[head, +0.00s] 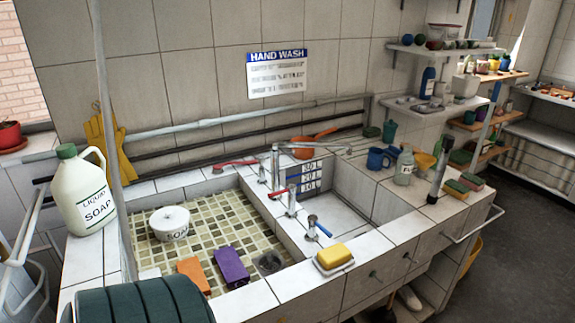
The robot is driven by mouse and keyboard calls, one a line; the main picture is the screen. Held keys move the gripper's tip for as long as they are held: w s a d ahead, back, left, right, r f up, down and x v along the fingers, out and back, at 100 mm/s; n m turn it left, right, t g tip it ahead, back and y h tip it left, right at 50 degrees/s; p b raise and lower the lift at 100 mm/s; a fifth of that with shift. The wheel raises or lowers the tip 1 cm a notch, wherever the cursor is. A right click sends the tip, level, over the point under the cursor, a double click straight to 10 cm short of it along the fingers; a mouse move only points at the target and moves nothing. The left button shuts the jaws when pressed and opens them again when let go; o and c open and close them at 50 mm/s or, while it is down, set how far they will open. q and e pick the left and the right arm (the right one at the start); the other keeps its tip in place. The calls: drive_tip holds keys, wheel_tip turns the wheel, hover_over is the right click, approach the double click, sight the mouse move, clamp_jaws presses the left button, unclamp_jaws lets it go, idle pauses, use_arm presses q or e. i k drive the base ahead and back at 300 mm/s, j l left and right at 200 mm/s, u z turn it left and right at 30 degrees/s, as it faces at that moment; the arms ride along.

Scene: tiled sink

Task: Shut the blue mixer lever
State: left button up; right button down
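The blue mixer lever (323,230) sits on a short metal valve (312,229) on the white tiled divider between the two basins. It sticks out to the lower right of the valve. I cannot tell from this view how far it is turned. A similar valve with a red lever (278,193) stands farther back on the divider, near the tall metal tap (275,165). Neither of my grippers is in view.
The left basin holds a white soap tub (170,223), an orange block (194,273) and a purple block (231,265). A yellow sponge (333,256) lies on the front rim, close to the blue lever. A large liquid soap jug (82,190) stands at the left.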

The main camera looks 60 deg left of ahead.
sight(311, 220)
drive_tip(key=u, duration=1.55)
